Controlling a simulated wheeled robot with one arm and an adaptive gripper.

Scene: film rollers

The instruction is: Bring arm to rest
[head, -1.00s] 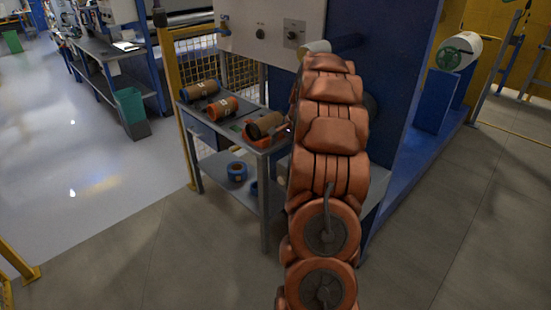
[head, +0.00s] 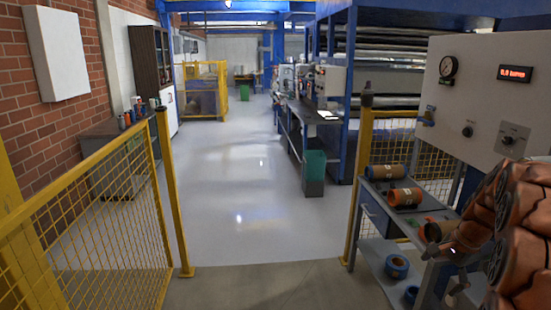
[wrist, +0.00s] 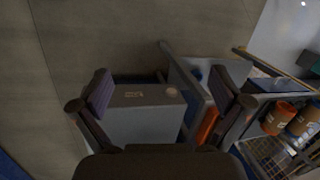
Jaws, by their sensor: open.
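My orange arm fills the right edge of the head view, in front of the grey cart. In the wrist view my gripper (wrist: 165,100) has its two dark fingers spread wide, with nothing held between them. Behind the fingers a grey box (wrist: 135,120) with a small label shows lower down, beside the cart. No roller touches the fingers. Where the fingertips are in the head view I cannot tell, as the arm covers that area.
The grey cart (head: 370,213) carries an orange-ended roller (head: 405,196) and a brown roller (head: 386,172), with a blue ring (head: 397,266) on its lower shelf. A white control panel (head: 478,90) stands behind. A yellow fence (head: 95,215) stands left; the middle floor (head: 235,200) is clear.

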